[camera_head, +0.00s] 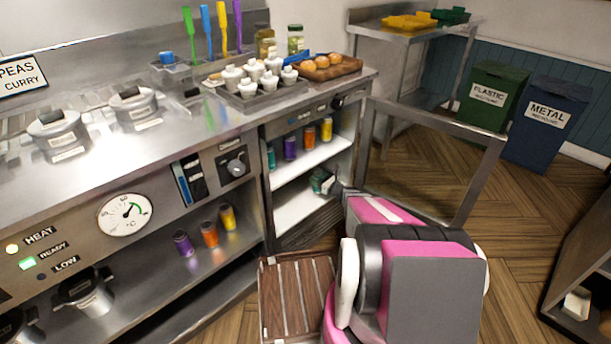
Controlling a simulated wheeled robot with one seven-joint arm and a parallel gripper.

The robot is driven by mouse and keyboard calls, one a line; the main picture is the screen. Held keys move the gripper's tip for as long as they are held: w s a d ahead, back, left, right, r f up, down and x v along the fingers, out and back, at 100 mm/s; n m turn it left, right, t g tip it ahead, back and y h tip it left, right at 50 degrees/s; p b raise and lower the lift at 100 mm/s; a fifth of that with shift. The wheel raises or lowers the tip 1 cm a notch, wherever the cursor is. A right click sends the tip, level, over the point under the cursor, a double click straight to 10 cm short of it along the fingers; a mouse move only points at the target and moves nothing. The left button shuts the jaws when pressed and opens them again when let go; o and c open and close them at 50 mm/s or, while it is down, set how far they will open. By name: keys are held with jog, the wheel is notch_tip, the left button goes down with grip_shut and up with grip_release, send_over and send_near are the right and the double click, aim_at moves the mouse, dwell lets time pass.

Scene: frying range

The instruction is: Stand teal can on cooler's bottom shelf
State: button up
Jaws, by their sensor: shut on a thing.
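The cooler (262,190) stands open at the right end of the range. A teal can (317,178) is in my gripper (325,183), inside the cooler's opening above the bottom shelf (296,207). The gripper is shut on this can and partly hides it. I cannot tell if the can touches the shelf. The visible part of the bottom shelf is bare. Another teal can (271,157) stands on the shelf above, at the left, beside a purple can (290,147), an orange can (308,137) and a yellow can (326,129).
The cooler's open door (492,165) stands to the right of my arm. A slatted wooden surface (297,300) is low in front of the cooler. Purple (184,243), orange (209,234) and yellow (227,217) cans stand on the range's open shelf. Recycling bins (545,122) are at back right.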

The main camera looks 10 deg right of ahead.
jog(key=x, duration=0.3)
jog(key=f+x, duration=0.1)
jog(key=x, duration=0.3)
jog(key=shift+w+a+f, duration=0.2)
jog(key=shift+w+f, duration=0.05)
jog(key=shift+f, duration=0.15)
jog(key=o, duration=1.1)
jog(key=shift+c, duration=0.2)
